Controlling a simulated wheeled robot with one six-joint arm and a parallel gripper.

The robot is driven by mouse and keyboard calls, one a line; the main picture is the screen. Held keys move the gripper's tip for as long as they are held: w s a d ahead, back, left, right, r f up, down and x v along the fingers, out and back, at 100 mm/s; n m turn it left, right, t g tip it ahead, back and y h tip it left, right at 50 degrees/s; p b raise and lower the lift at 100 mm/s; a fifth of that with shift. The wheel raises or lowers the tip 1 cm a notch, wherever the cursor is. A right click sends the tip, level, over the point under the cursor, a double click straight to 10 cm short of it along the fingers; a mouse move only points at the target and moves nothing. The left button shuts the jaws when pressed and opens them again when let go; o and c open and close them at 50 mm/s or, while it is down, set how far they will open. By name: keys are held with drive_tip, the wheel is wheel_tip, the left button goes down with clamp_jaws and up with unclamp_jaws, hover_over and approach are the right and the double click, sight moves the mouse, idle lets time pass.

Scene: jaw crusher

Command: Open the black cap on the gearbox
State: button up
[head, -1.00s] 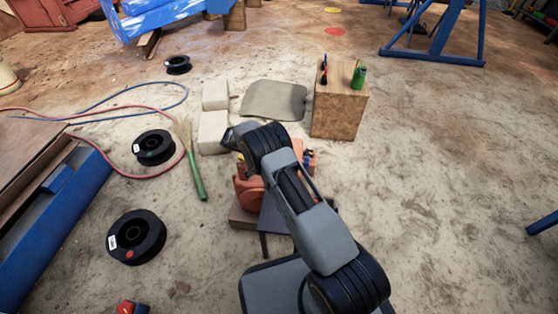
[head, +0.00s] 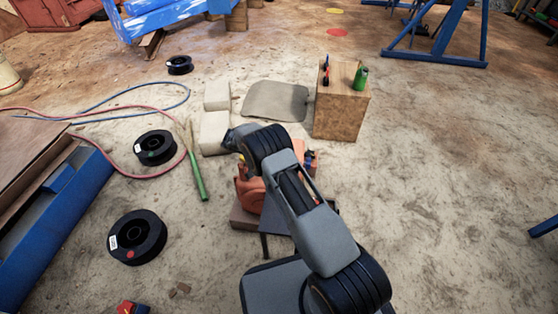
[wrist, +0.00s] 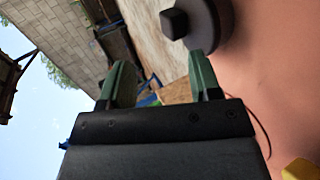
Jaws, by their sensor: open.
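The orange gearbox (head: 250,190) stands on a low base in the head view, partly hidden behind my arm. Its smooth orange side (wrist: 265,75) fills the right of the wrist view. The black cap (wrist: 175,23), with a square head and a dark round flange, sticks out from it at the top of the wrist view. My gripper (wrist: 160,80) is open, with its two green fingers spread apart and nothing between them. The cap is beyond the fingertips, nearer the right finger. In the head view the fingers and the cap are hidden.
A wooden box (head: 341,112) with a green can (head: 360,77) on top stands behind the gearbox. Pale blocks (head: 214,131) and a green-handled brush (head: 199,178) lie to its left. Black reels (head: 137,237) and hoses lie farther left.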

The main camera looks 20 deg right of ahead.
drive_tip(key=shift+a+r, duration=0.1)
drive_tip(key=p+v, duration=0.1)
drive_tip(key=v, duration=0.6)
drive_tip(key=shift+p, duration=0.35)
drive_tip(key=shift+a, duration=0.15)
